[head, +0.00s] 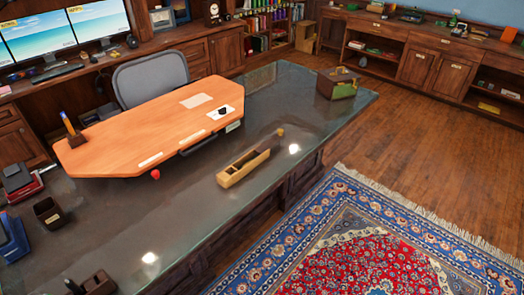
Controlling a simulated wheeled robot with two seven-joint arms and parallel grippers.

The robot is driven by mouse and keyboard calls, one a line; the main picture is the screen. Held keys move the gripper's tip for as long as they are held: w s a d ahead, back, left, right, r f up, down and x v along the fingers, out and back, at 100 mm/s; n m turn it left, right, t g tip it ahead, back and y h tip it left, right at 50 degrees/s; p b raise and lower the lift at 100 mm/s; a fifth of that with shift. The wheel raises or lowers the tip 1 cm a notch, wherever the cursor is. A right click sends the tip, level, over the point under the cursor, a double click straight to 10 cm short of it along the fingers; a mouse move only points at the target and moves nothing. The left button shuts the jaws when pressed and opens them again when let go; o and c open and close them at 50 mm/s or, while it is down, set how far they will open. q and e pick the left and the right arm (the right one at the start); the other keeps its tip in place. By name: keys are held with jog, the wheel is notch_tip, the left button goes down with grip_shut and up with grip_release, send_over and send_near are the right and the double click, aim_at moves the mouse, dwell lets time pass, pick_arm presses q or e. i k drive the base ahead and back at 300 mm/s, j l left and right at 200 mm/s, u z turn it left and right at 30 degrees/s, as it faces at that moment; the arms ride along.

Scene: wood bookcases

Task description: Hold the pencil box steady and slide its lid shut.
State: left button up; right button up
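A long, narrow light-wood pencil box (232,179) lies on the dark glossy desk top, right of the orange wooden board. Its top is partly open and a dark hollow shows inside. Neither of my grippers is in view, and nothing touches the box.
The orange board (140,115) carries papers and a pencil holder (74,135). A small red ball (155,174) lies by its front edge. A brown and green box (337,84) stands at the far right corner. The desk top (170,215) is clear around the pencil box.

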aim_at(280, 135)
jog(key=i+l+u, duration=0.2)
jog(key=u, duration=0.3)
jog(key=i+l+u, duration=0.2)
jog(key=u, duration=0.3)
jog(key=i+l+u, duration=0.1)
jog(key=l+u, duration=0.4)
